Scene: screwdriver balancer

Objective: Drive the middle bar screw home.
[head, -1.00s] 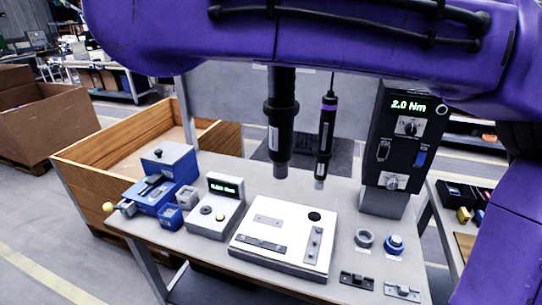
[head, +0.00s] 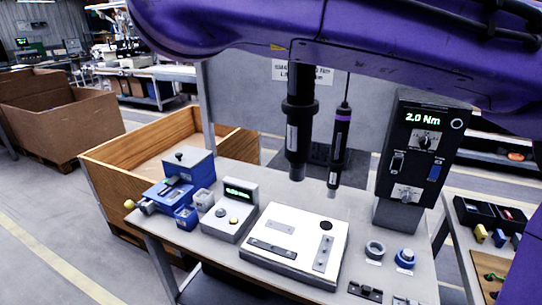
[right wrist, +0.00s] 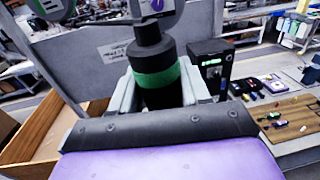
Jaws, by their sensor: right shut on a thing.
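My right gripper (right wrist: 158,92) is shut on a black driver with a green band (right wrist: 158,76), seen in the right wrist view. In the head view a thick black driver (head: 298,135) points down from beneath my purple arm, seemingly the held one; the arm hides its top and the jaws. Its tip is in the air, clear of the white plate (head: 256,233). The plate carries three grey bars: a back one (head: 280,227), a front one (head: 272,249) and a right one (head: 324,253). Their screws are too small to judge. My left gripper is out of view.
A thinner driver with a purple band (head: 340,145) hangs on a cable close to the right. A black torque unit (head: 419,150) reads 2.0 Nm. A blue fixture (head: 172,188) and a grey display box (head: 230,215) stand left of the plate. Round holders (head: 405,258) stand right.

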